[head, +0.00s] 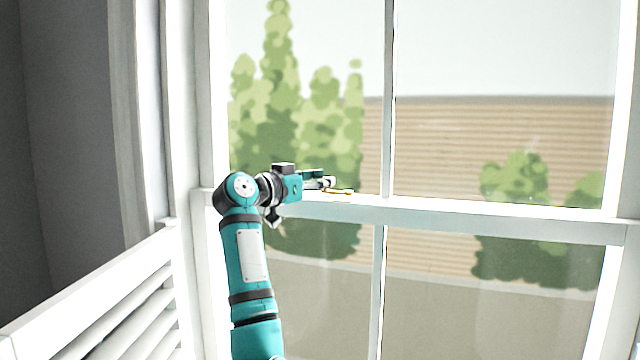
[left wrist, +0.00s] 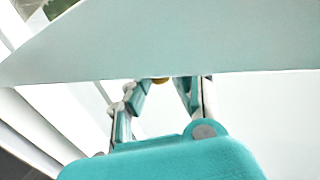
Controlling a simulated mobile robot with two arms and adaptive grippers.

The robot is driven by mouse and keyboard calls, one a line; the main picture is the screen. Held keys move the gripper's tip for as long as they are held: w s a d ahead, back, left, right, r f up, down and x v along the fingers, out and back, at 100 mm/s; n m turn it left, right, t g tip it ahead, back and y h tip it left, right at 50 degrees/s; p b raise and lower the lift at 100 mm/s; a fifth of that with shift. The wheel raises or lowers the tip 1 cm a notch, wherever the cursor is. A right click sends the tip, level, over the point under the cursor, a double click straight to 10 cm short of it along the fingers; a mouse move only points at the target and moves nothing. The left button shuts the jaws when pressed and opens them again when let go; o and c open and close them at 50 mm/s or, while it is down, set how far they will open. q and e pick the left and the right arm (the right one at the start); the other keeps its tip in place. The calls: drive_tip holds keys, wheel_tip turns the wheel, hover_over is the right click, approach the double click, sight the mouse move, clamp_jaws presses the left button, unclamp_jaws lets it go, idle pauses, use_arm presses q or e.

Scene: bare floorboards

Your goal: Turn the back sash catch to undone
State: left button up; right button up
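A small brass sash catch (head: 343,191) sits on top of the window's white meeting rail (head: 450,213), left of the upright glazing bar. My left gripper (head: 328,184) is at the catch, reaching along the rail from the left, with its fingers close to or touching it. In the left wrist view a bit of the brass catch (left wrist: 161,80) shows between the two fingers of my left gripper (left wrist: 162,86). A broad pale surface hides the fingertips there, so I cannot tell whether they grip the catch. How far the catch is turned is unclear. My right gripper is out of view.
Window glass (head: 480,60) lies above and below the rail, with bushes and a clad wall outside. A white louvred shutter (head: 110,300) stands at the lower left, beside the window frame. The rail right of the catch is clear.

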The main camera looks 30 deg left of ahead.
use_arm(q)
drive_tip(key=o, duration=0.3)
drive_tip(key=shift+o, duration=0.2)
drive_tip(key=s+a, duration=0.2)
drive_tip(key=s, duration=0.9)
drive_tip(key=shift+s, duration=0.4)
